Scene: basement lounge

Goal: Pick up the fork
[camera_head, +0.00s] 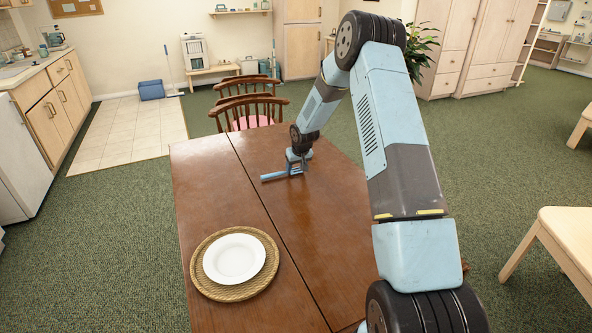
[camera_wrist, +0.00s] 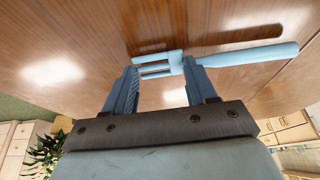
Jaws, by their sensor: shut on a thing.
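The light blue fork (camera_head: 271,177) is at my gripper (camera_head: 297,167), over the far part of the brown wooden table (camera_head: 205,180). In the wrist view, the fork (camera_wrist: 245,53) has its handle pointing right and its tines pointing left. My gripper (camera_wrist: 160,68) is shut on the fork near its head, with the tines between the two blue fingers. A dark shadow lies on the tabletop apart from the fork, so it appears to be held a little above the wood.
A white plate (camera_head: 234,259) lies on a round woven mat (camera_head: 234,291) at the near left of the table. Wooden chairs (camera_head: 247,110) stand at the far edge. The tabletop between the plate and my gripper is clear. A pale table (camera_head: 571,228) stands to the right.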

